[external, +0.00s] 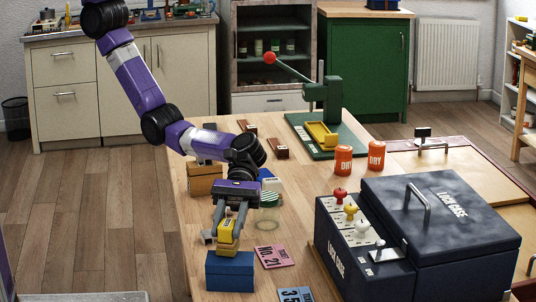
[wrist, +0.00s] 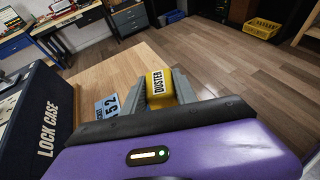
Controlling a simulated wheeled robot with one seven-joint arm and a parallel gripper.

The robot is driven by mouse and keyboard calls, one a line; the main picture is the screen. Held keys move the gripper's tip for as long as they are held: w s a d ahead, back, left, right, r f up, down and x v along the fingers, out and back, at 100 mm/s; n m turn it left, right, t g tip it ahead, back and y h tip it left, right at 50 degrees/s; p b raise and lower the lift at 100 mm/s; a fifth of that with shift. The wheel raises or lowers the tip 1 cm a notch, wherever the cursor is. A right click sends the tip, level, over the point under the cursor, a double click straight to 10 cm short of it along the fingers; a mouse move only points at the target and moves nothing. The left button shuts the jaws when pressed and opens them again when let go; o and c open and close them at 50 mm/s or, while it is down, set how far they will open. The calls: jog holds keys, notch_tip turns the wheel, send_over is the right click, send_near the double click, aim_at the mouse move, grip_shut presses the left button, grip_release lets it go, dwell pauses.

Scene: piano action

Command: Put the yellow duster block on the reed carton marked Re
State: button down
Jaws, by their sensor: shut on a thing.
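My gripper (external: 229,222) is shut on the yellow duster block (external: 227,231), with a finger on each side of it. The block also shows in the wrist view (wrist: 158,88), with the word DUSTER on its face. In the external view the block's tan lower part is right over the top of a blue box (external: 230,272) at the table's near edge. I cannot tell whether they touch. No Re mark is readable on this box or on the tan box (external: 204,180) behind my gripper.
A dark lock case (external: 440,225) with coloured knobs stands to the right. A pink ticket (external: 274,257) lies beside the blue box. Two orange DRY cans (external: 343,160) and a green lever press (external: 322,105) stand farther back. The table's left edge is close.

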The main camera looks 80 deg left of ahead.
jog(key=shift+f, duration=0.1)
jog(key=c, duration=1)
grip_release()
jog(key=shift+o, duration=0.2)
jog(key=shift+r, duration=0.2)
jog(key=b+v, duration=0.1)
jog(key=v, duration=1.1)
jog(key=shift+f, duration=0.15)
jog(key=shift+w, duration=0.1)
